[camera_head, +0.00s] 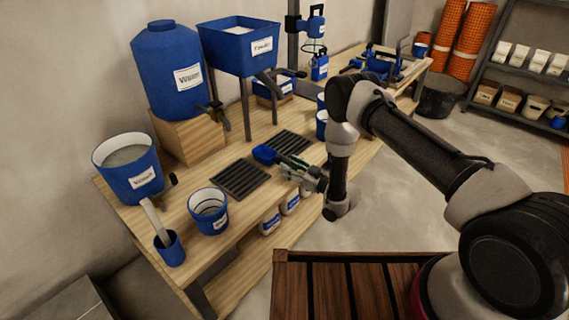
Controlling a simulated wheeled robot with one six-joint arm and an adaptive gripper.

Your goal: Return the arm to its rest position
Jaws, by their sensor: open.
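My arm reaches from the lower right over the workbench (135,208), its elbow raised and its wrist bent down toward the bench. My gripper (287,171) is open, low over the bench's front part. A blue scoop (264,154) lies just beyond and left of the fingers, between two dark grates. It looks close to the gripper; whether they touch I cannot tell. The fingers are small here and partly merge with the wrist.
A blue water tank (165,65) and a powder hopper (240,50) stand at the back. A large bucket (128,170), a smaller bucket (208,212) and a blue cup (169,248) stand at left. Dark grates (240,179) lie on the bench.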

